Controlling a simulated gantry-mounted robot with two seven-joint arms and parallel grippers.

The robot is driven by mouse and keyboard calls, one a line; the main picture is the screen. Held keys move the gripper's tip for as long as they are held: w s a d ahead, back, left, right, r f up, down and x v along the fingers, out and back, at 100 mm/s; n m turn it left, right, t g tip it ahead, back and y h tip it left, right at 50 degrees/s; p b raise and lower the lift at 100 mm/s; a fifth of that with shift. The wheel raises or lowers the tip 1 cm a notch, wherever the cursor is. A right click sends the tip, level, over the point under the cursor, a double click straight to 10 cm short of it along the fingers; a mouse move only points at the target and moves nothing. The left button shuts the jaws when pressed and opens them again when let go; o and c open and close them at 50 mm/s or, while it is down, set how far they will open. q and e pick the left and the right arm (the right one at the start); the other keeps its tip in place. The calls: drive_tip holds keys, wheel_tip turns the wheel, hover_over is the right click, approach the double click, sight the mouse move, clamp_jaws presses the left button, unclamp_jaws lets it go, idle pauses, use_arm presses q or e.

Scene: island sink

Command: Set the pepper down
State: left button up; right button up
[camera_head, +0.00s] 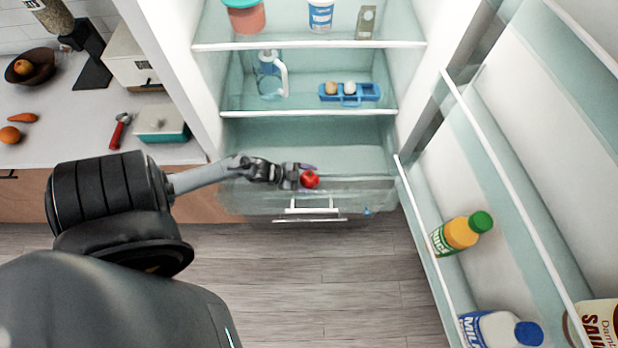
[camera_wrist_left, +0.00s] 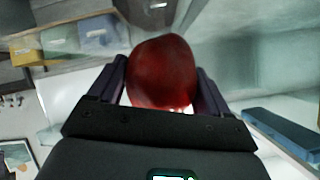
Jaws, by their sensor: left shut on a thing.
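The red, rounded pepper (camera_head: 311,180) is at the tip of my left gripper (camera_head: 299,174), in front of the fridge's lower part and above the bottom drawer (camera_head: 262,200). In the left wrist view the pepper (camera_wrist_left: 162,72) sits between the two dark fingers of the left gripper (camera_wrist_left: 162,90), which are shut on it. Its underside is partly hidden by the gripper body. In the head view I cannot tell whether the pepper touches the drawer or shelf edge. My right gripper is not in view.
The fridge is open. Its middle shelf (camera_head: 300,113) holds a jug (camera_head: 268,80) and a blue egg tray (camera_head: 366,93). The lowest compartment (camera_head: 340,158) looks clear. The open door at right holds a juice bottle (camera_head: 460,234) and a milk bottle (camera_head: 495,330). A counter (camera_head: 75,100) stands left.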

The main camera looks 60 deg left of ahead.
use_arm(q)
drive_tip(key=shift+f, duration=0.15)
drive_tip(key=o, duration=1.1)
drive_tip(key=shift+r, duration=0.25)
drive_tip(key=shift+s+a, duration=0.1)
drive_tip(key=shift+s, duration=0.2)
drive_tip(key=shift+p+v, duration=0.4)
drive_tip(key=shift+v, duration=3)
